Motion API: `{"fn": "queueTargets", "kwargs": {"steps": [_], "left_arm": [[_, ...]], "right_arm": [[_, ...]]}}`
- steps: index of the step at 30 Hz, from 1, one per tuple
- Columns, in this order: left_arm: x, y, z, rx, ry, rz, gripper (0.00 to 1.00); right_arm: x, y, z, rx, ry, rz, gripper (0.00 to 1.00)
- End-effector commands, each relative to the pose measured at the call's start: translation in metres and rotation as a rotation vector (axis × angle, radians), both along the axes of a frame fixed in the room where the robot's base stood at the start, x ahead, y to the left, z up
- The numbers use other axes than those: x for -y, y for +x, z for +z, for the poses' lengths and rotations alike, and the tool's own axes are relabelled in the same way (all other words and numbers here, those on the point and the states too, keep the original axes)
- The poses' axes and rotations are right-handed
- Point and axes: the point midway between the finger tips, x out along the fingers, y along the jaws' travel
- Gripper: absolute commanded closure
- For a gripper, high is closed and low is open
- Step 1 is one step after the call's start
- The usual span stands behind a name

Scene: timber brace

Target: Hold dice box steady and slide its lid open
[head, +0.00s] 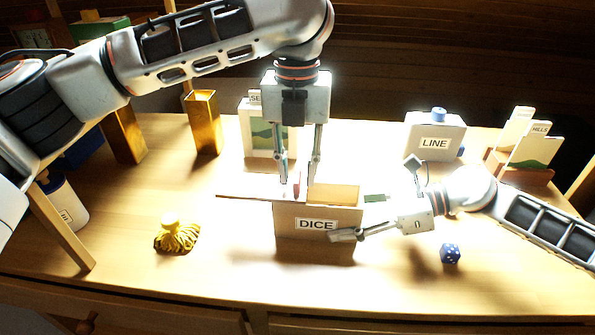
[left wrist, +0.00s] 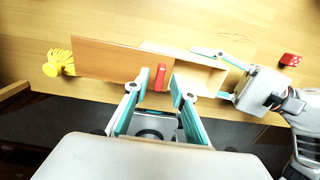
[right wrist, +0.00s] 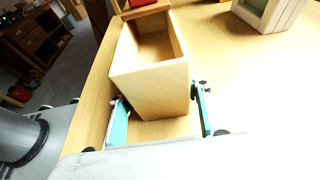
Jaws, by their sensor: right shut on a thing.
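The wooden dice box (head: 290,222), labelled DICE, stands upright on the table, its right part uncovered. Its flat lid (head: 245,192) sticks out far to the left over the table, and it also shows in the left wrist view (left wrist: 105,60). A red handle (left wrist: 160,77) stands on the lid near its right end. My left gripper (head: 300,188) points down there, its fingers apart on either side of the handle with gaps visible. My right gripper (head: 360,220) is shut on the right end of the box, one finger on each side, as the right wrist view shows (right wrist: 158,97).
A yellow tassel-like object (head: 176,235) lies left. The front is clear.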

Motion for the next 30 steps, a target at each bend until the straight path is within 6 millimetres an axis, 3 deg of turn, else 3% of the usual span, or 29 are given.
{"fn": "queueTargets", "kwargs": {"steps": [9,15,21,30], "left_arm": [[0.0,0.001,0.064,0.005,0.0,0.002,0.75],[0.0,0.0,0.096,0.003,0.0,0.001,0.75],[0.0,0.0,0.11,0.001,0.0,0.0,0.75],[0.0,0.0,0.111,0.0,0.0,-0.001,0.75]], "right_arm": [[0.0,0.0,0.001,0.001,0.001,0.0,0.8],[0.0,0.0,0.001,0.001,0.001,0.0,0.8],[0.0,0.0,0.001,0.001,0.001,0.0,0.8],[0.0,0.0,0.001,0.001,0.001,0.0,0.8]]}}
